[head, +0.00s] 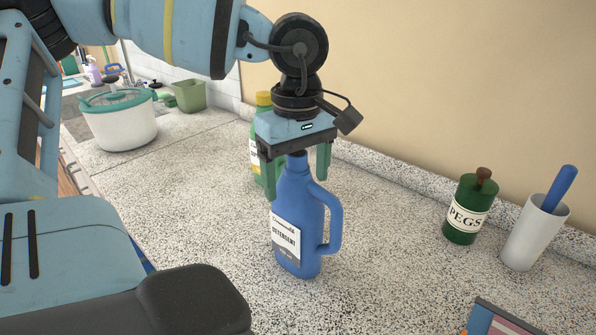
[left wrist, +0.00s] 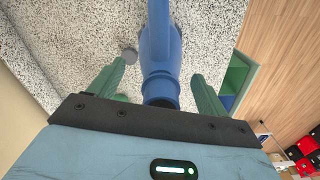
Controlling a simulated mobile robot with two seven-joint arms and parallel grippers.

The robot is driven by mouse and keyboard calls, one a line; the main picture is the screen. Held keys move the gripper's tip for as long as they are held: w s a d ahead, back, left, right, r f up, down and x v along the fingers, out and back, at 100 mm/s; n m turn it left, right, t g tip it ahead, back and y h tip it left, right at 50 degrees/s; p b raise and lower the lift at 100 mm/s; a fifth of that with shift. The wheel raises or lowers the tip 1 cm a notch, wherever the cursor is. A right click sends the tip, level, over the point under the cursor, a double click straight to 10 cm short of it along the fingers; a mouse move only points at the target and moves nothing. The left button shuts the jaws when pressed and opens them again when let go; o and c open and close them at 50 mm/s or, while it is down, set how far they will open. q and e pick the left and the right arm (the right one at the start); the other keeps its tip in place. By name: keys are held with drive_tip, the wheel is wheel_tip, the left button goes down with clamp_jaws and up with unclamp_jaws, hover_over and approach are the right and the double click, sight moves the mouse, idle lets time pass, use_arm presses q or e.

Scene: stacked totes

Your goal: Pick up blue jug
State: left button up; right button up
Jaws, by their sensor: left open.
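The blue jug (head: 299,222), with a white detergent label and a side handle, stands upright on the speckled counter in the head view. My left gripper (head: 296,170) is above it, pointing down, with its two green fingers apart on either side of the jug's neck. In the left wrist view the jug (left wrist: 160,52) lies between the fingers of the left gripper (left wrist: 158,82), and gaps show on both sides of the neck. The jug's top is partly hidden under the gripper body. My right gripper is not in view.
A green bottle with a yellow cap (head: 264,99) stands close behind the jug, partly hidden by the gripper. A green pegs jar (head: 466,212) and a white cup (head: 533,236) stand at the right. A white pot (head: 119,124) is at the back left.

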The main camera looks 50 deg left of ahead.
use_arm(q)
drive_tip(key=shift+f, duration=0.35)
drive_tip(key=shift+s, duration=0.1)
drive_tip(key=shift+c, duration=0.3)
drive_tip(key=c, duration=1.4)
